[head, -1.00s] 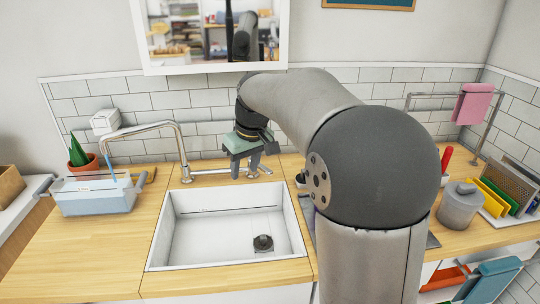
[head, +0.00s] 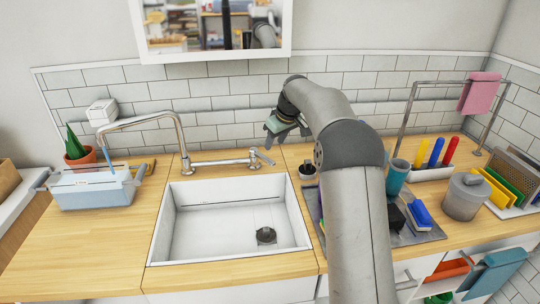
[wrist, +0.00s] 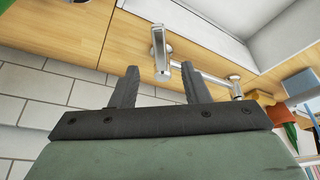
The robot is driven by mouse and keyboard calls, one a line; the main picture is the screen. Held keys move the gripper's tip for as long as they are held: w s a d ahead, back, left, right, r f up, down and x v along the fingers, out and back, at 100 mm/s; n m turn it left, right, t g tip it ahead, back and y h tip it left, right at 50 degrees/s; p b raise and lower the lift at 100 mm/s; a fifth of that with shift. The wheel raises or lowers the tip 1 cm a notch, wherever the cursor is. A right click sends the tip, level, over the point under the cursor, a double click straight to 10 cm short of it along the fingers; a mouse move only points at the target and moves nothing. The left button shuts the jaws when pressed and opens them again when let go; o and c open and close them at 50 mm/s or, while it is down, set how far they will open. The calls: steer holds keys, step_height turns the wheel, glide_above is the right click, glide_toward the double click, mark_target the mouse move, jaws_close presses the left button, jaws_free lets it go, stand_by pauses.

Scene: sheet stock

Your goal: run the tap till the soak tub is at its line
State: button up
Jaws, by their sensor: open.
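The soak tub (head: 92,194) is pale blue with raised handles and stands on the counter left of the sink. The chrome tap's spout (head: 140,124) reaches left over it, and a thin blue stream of water (head: 108,157) falls into the tub. The water level and the line cannot be made out. The tap lever (head: 265,157) points up and to the right at the tap's right end. My gripper (head: 275,138) is open and empty, above the lever and apart from it. In the wrist view, the chrome tap (wrist: 160,45) shows beyond my open fingertips (wrist: 160,76).
The white sink (head: 230,225) is empty except for a dark drain. A plant pot (head: 82,160) stands behind the tub. Cups, colored handles, a blue brush (head: 420,214) and a grey canister (head: 464,197) crowd the right counter. The counter's left front is clear.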

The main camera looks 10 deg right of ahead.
mark_target(268, 159)
steer(key=p+x, duration=0.1)
steer(key=x, duration=0.7)
steer(key=shift+f, duration=0.25)
jaws_close()
